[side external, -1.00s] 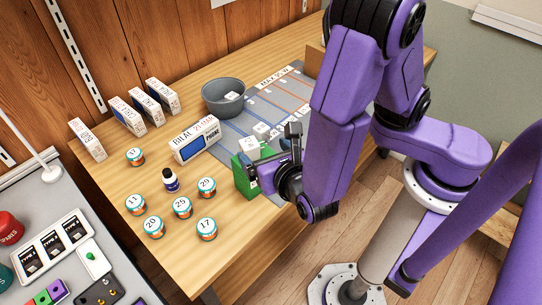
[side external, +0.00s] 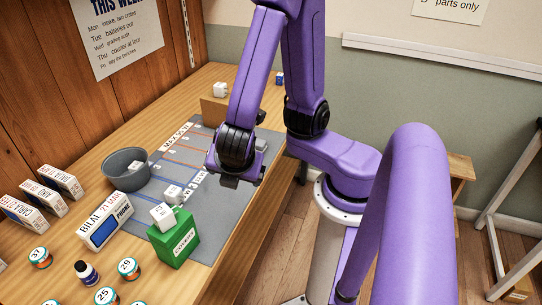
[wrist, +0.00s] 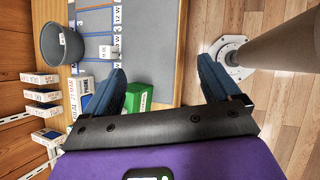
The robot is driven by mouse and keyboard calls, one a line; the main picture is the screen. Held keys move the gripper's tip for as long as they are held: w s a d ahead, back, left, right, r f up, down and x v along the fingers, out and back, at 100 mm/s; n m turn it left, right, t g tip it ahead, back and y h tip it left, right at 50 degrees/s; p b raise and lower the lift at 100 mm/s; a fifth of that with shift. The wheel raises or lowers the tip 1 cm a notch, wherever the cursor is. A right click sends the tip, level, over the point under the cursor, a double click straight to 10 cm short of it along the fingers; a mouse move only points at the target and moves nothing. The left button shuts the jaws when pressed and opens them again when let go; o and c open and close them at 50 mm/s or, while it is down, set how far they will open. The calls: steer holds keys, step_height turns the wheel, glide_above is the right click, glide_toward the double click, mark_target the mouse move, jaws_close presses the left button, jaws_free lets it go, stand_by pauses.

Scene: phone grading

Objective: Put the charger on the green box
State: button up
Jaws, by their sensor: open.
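The green box (side external: 175,240) stands near the front edge of the mat, and part of it shows in the wrist view (wrist: 138,97). A white cube-shaped charger (side external: 163,215) sits on top of it. A second white charger (side external: 172,193) is just behind the box, on the mat. My gripper (side external: 240,178) is above the right part of the mat, apart from the box and both chargers. In the wrist view its fingers (wrist: 162,75) are spread wide with nothing between them. The charger on the box cannot be made out in the wrist view.
The grey bowl (side external: 126,170) holds another white piece. The blue-screened phone box (side external: 105,222) is left of the green box, with several jars (side external: 128,268) in front. A brown carton (side external: 232,112) stands at the back. The mat (side external: 215,207) is clear right of the green box.

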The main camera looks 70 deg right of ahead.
steer(key=s+d+r+m+g+y, duration=0.2)
steer(key=s+r+m+g+y, duration=0.1)
steer(key=s+m+y, duration=0.3)
steer(key=shift+s+d+r+m+g, duration=0.3)
steer(key=shift+s+r+m, duration=0.3)
steer(key=shift+s+r, duration=0.15)
